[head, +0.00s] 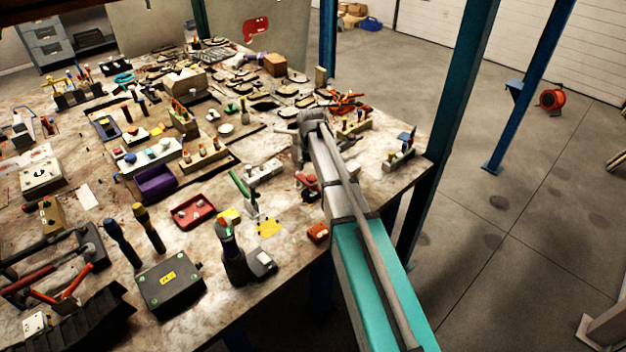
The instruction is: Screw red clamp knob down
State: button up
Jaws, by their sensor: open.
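My arm reaches in from the lower right over the table. My gripper (297,160) hangs below the grey wrist, small and partly hidden, and it is open. A small red piece with grey metal (306,181) lies just below it in the picture, against the left side of my arm; it may be the clamp with the red knob, but it is too small to be sure. I cannot tell whether the gripper touches it. Another red-orange tool group (345,103) lies further back, right of the wrist.
The worktable (205,305) is crowded. A pale block with knobs (262,172) stands left of the gripper; a red tray (193,212), a dark box (170,282) and upright handles (149,229) stand nearer. A teal post (450,130) rises at the table's right edge.

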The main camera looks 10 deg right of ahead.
aim_at(312, 180)
jog(key=shift+f+b, duration=1.05)
jog(key=shift+f, duration=0.35)
